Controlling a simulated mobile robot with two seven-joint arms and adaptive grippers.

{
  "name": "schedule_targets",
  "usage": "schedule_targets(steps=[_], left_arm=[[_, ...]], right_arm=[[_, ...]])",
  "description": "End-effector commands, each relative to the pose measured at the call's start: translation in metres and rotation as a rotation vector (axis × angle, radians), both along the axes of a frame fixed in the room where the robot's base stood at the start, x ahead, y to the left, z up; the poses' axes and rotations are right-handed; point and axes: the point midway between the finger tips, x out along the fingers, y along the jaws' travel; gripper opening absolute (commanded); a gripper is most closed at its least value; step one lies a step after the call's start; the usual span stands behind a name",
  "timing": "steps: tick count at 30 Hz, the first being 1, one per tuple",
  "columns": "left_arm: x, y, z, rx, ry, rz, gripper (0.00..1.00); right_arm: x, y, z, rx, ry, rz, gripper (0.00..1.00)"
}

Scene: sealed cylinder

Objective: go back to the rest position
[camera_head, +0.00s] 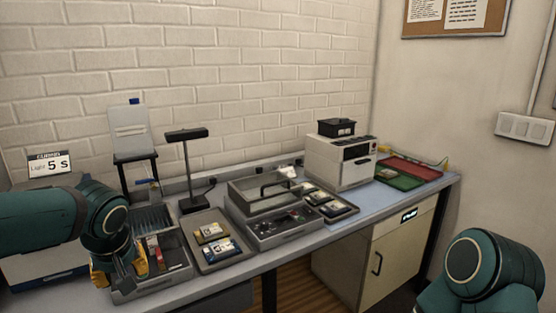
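My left arm comes in from the left, and its gripper (128,282) hangs over the front of the grey tool tray (150,298) at the left end of the bench. Yellow pieces show on both sides of it; I cannot tell whether they belong to the tray's contents. The fingers are dark and small, so I cannot see whether they are open or shut. My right arm shows only as a green rounded link at the bottom right; its gripper is out of the frame.
A tray with two packets (215,262) and a clear-lidded box (265,193) stand mid-bench. A lamp (187,165), a raised bottle (130,130) and a white machine (342,163) stand behind. Red (412,168) and green (400,181) trays lie at right. The bench front edge is near.

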Motion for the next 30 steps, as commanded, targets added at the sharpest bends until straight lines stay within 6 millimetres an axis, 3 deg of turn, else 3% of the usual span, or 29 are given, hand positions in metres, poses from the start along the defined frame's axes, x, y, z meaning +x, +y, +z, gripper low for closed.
schedule_targets(steps=[5, 11, 14, 18, 21, 25, 30], left_arm=[[0.010, -0.039, -0.056, -0.037, 0.052, -0.139, 0.45], [0.007, -0.090, -0.144, -0.128, 0.110, -0.309, 0.45], [-0.006, -0.118, -0.201, -0.200, 0.141, -0.389, 0.45], [-0.041, -0.155, -0.278, -0.309, 0.163, -0.462, 0.45], [-0.071, -0.176, -0.321, -0.373, 0.166, -0.483, 0.45], [-0.105, -0.193, -0.355, -0.420, 0.163, -0.487, 0.45], [-0.127, -0.203, -0.373, -0.439, 0.155, -0.483, 0.45]], right_arm=[[0.000, 0.000, 0.000, 0.000, 0.000, 0.000, 0.47], [0.000, 0.000, 0.000, 0.000, 0.000, 0.000, 0.47], [0.000, 0.000, 0.000, 0.000, 0.000, 0.000, 0.47], [0.000, 0.000, 0.000, 0.000, 0.000, 0.000, 0.47], [0.000, 0.000, 0.000, 0.000, 0.000, 0.000, 0.47], [0.000, 0.000, 0.000, 0.000, 0.000, 0.000, 0.47], [0.000, 0.000, 0.000, 0.000, 0.000, 0.000, 0.47]])
